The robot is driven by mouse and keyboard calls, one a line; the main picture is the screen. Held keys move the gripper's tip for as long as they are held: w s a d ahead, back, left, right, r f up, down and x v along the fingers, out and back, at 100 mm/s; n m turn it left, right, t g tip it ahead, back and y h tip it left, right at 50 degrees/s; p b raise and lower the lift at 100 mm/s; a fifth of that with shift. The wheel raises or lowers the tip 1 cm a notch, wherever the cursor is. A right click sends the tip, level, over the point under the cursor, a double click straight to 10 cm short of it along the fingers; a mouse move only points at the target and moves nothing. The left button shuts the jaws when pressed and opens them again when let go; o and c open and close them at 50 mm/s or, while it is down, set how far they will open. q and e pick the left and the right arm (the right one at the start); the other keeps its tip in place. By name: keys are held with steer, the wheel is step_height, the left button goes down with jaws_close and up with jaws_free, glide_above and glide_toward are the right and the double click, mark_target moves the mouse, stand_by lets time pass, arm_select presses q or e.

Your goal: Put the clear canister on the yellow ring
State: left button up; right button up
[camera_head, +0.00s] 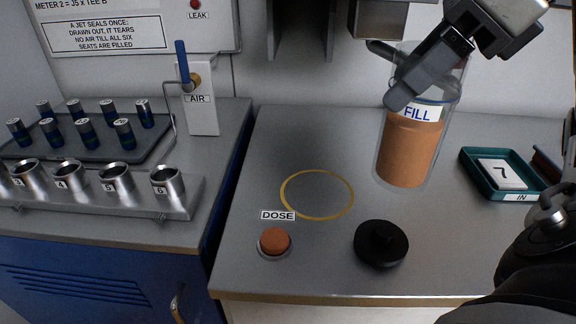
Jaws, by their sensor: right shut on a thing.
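The clear canister (407,150), with a "FILL" label and orange-brown contents, is at the back right of the grey bench. My right gripper (395,95) is shut on its upper part, coming from the upper right. The canister looks slightly tilted; I cannot tell if its base touches the bench. The yellow ring (317,172) is a thin outline marked on the bench top, left of the canister, and it is empty. My left gripper is not in view.
A green tray (501,173) with a "7" card is at right. A rack of metal cups (105,193) and several dark vials (84,131) stand at left, beside the AIR valve (202,99).

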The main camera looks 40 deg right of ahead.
steer(key=w+f+p, duration=0.2)
steer(key=w+f, duration=1.1)
steer(key=shift+w+d+f, duration=0.2)
steer(key=shift+w+f, duration=0.05)
steer(key=shift+w, duration=0.15)
steer(key=o, duration=1.5)
steer(key=shift+r+p, duration=0.1)
steer(key=shift+p, duration=0.2)
steer(key=b+v, duration=0.1)
steer(key=v, duration=1.1)
steer(key=shift+r, duration=0.2)
